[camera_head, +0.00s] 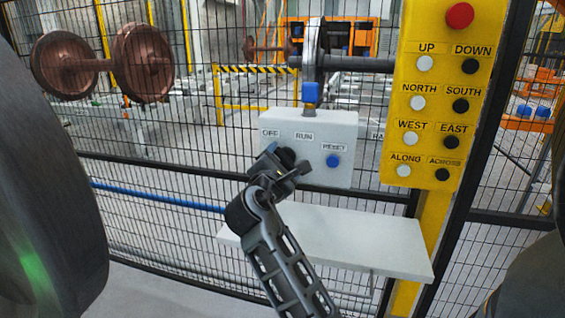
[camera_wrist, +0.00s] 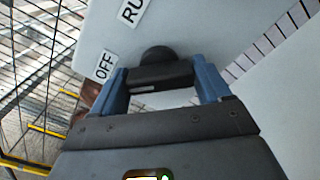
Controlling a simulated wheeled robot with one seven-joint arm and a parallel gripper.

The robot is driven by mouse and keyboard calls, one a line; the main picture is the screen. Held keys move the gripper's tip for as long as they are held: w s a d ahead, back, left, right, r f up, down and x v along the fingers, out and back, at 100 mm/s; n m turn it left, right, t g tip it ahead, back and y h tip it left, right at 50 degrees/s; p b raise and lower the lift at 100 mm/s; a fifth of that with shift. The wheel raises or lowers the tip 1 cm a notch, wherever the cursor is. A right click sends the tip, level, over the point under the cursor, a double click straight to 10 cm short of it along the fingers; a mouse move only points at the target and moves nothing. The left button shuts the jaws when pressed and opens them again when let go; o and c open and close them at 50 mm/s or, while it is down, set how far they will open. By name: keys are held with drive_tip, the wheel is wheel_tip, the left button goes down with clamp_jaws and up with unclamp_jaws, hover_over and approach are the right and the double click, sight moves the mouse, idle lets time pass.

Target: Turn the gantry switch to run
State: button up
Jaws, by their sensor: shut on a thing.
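The switch box (camera_head: 343,130) is pale grey and hangs on the fence, with OFF (camera_head: 270,133) and RUN (camera_head: 304,136) labels and a blue button under RESET (camera_head: 333,161). The black rotary switch knob (camera_head: 286,156) sits below the labels, partly hidden by my gripper (camera_head: 284,173). In the wrist view, my gripper (camera_wrist: 163,80) has its two blue fingers on either side of the dark knob handle (camera_wrist: 158,76), shut on it. The OFF label (camera_wrist: 104,66) and part of RUN (camera_wrist: 132,11) show there. Which label the knob points at I cannot tell.
A white shelf (camera_head: 350,240) juts out below the box. A yellow panel (camera_head: 437,95) with a red button and several black and white buttons stands at right. Black mesh fencing (camera_head: 150,190) runs behind. Rusty wheelsets (camera_head: 102,62) are beyond it.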

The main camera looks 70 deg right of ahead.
drive_tip(key=m+b, duration=0.1)
drive_tip(key=m, duration=0.4)
drive_tip(key=shift+f, duration=0.15)
drive_tip(key=m+b, duration=0.2)
drive_tip(key=m, duration=0.2)
drive_tip(key=m+b, duration=0.3)
drive_tip(key=m, duration=0.2)
drive_tip(key=shift+f, duration=0.1)
drive_tip(key=shift+m+b, duration=1.55)
drive_tip(key=shift+m, duration=0.35)
drive_tip(key=shift+r, duration=0.2)
drive_tip(key=o, duration=1)
drive_tip(key=shift+c, duration=0.2)
